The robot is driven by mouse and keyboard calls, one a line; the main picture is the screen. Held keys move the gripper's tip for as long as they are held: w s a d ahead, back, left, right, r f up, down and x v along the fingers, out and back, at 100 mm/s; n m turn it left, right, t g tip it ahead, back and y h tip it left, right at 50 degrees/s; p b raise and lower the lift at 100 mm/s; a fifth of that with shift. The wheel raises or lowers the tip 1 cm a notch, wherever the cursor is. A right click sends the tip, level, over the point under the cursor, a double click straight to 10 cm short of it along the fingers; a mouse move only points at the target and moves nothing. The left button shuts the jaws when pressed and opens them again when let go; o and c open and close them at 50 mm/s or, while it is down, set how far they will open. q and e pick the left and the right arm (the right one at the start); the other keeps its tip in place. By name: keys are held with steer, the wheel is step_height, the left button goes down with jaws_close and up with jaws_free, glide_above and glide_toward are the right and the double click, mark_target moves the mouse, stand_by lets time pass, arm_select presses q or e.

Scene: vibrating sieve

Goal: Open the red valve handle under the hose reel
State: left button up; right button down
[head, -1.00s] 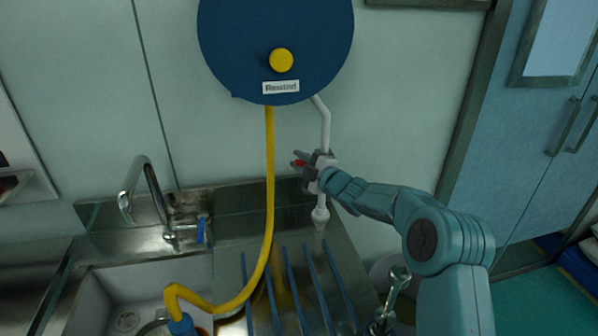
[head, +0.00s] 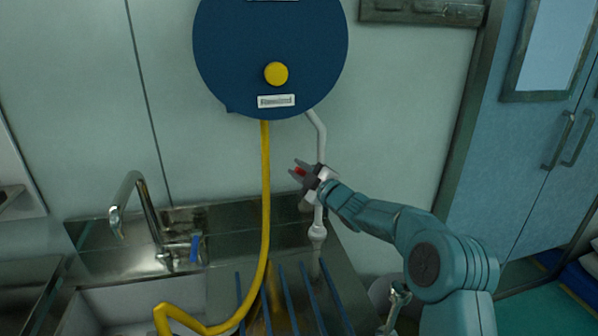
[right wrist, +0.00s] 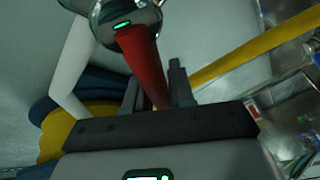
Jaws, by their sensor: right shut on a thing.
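The red valve handle (head: 299,170) shows between the fingers of my right gripper (head: 298,172) in the head view, beside the white pipe under the blue hose reel (head: 270,45). In the right wrist view the red handle (right wrist: 143,65) runs down from a round metal valve body (right wrist: 125,15) to between the dark fingers of the right gripper (right wrist: 158,90). The gripper is shut on the handle. Its far end is hidden by the gripper. My left gripper is not in view.
A yellow hose (head: 266,200) hangs from the reel to the left of my right gripper and down toward the sink. A metal tap (head: 150,215) stands at the left. The white pipe (head: 318,215) runs down to the steel counter. A blue door (head: 535,150) is at the right.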

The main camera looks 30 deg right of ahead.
steer(key=c, duration=1.1)
jaws_free()
steer(key=shift+d+f, duration=0.15)
steer(key=shift+f, duration=0.05)
steer(key=shift+o, duration=0.2)
steer(key=s+d+b, duration=0.1)
steer(key=s+b, duration=0.1)
steer(key=s, duration=0.6)
steer(key=s+d+f+b, duration=0.1)
steer(key=s+d+b, duration=0.1)
steer(key=s, duration=0.6)
steer(key=shift+s+b, duration=0.15)
steer(key=shift+b, duration=0.5)
steer(key=shift+c, duration=0.2)
